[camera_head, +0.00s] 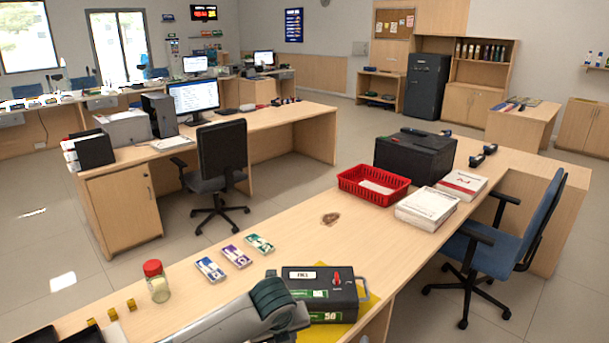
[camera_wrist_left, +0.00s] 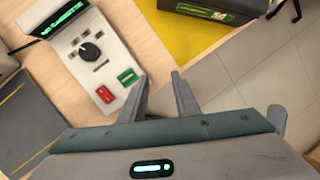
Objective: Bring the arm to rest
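My left gripper (camera_wrist_left: 158,78) is open in the left wrist view, with its two fingers apart and nothing between them. It hangs near the counter's edge, beside a grey device with a black knob (camera_wrist_left: 90,52), a red button and a green button. In the head view my left arm and gripper body reach in along the bottom, in front of a black box (camera_head: 318,284) with a red knob. That box stands on a yellow mat (camera_head: 368,306); part of it also shows in the left wrist view (camera_wrist_left: 215,10). My right gripper is in neither view.
Three banknote bundles (camera_head: 236,256) and a red-lidded jar (camera_head: 157,284) stand on the counter. A red basket (camera_head: 374,194), a black machine (camera_head: 414,157) and paper stacks (camera_head: 427,208) are farther right. A blue chair (camera_head: 512,240) stands on the floor.

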